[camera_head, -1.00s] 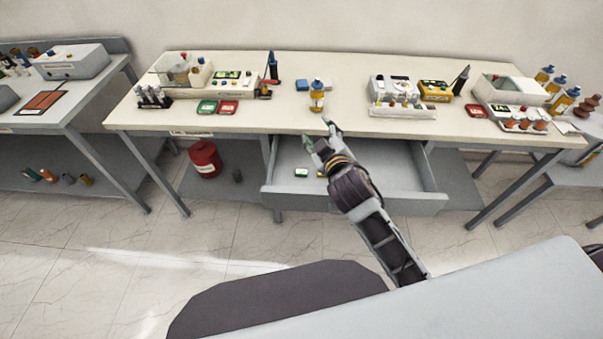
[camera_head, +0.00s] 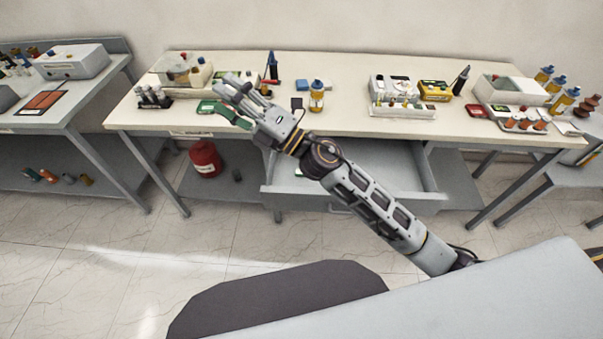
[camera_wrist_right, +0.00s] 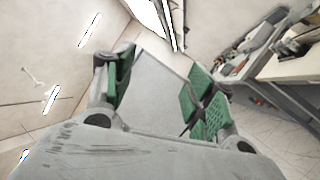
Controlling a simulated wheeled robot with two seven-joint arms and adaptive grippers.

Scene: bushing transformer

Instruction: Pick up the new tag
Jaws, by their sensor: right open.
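I cannot tell which thing is the new tag. A small green-and-white piece (camera_head: 301,172) lies in the open drawer (camera_head: 390,199). My left gripper is not in view.
The table (camera_head: 345,122) also holds a bottle (camera_head: 317,98), a dark patch (camera_head: 297,103) beside it, a yellow meter (camera_head: 435,90) and a white rack (camera_head: 402,110). A red canister (camera_head: 205,158) stands below. Bare tabletop lies between the bottle and the rack.

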